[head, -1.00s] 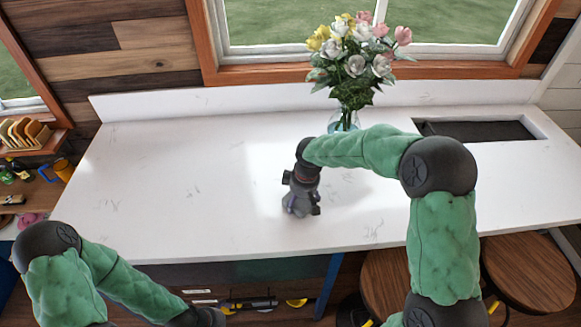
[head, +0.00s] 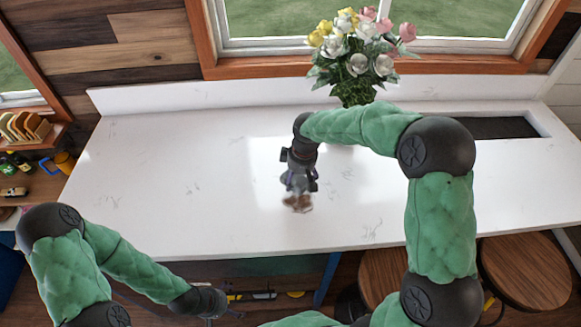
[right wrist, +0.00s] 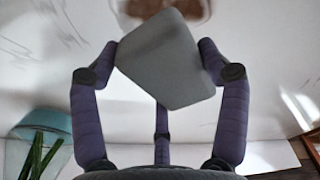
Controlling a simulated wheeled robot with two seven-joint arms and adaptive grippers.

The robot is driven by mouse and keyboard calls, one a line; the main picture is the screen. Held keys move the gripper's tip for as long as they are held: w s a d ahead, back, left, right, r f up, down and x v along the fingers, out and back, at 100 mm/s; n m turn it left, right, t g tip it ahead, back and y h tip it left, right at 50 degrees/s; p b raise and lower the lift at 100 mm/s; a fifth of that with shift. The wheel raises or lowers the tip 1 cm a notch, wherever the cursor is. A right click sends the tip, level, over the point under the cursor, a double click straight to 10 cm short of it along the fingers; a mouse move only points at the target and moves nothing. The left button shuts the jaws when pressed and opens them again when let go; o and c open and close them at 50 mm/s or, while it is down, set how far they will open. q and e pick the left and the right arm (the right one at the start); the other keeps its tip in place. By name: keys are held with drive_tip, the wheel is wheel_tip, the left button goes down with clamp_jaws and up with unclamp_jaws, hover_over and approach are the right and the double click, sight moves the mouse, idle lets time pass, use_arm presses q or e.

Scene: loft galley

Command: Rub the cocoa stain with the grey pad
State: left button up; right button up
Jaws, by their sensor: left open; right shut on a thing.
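The cocoa stain (head: 298,204) is a small brown patch on the white counter, showing just below my right gripper (head: 299,180) in the head view. The right wrist view shows the stain (right wrist: 138,8) at the top edge, partly behind the pad. My right gripper is shut on the grey pad (right wrist: 165,62), a flat rounded square tilted between its purple fingers. I cannot tell whether the pad touches the counter. My left gripper (head: 210,312) is open and empty, low in front of the counter's front edge, its fingers barely visible.
A vase of flowers (head: 356,70) stands at the back of the counter, near my right arm. A dark sink recess (head: 490,128) lies at the back right. The counter's left half (head: 170,190) is clear. Round stools (head: 527,270) stand below at right.

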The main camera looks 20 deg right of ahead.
drive_tip(key=shift+w+r, duration=0.15)
drive_tip(key=shift+r, duration=0.45)
drive_tip(key=shift+r+p, duration=0.95)
drive_tip(key=shift+r, duration=0.2)
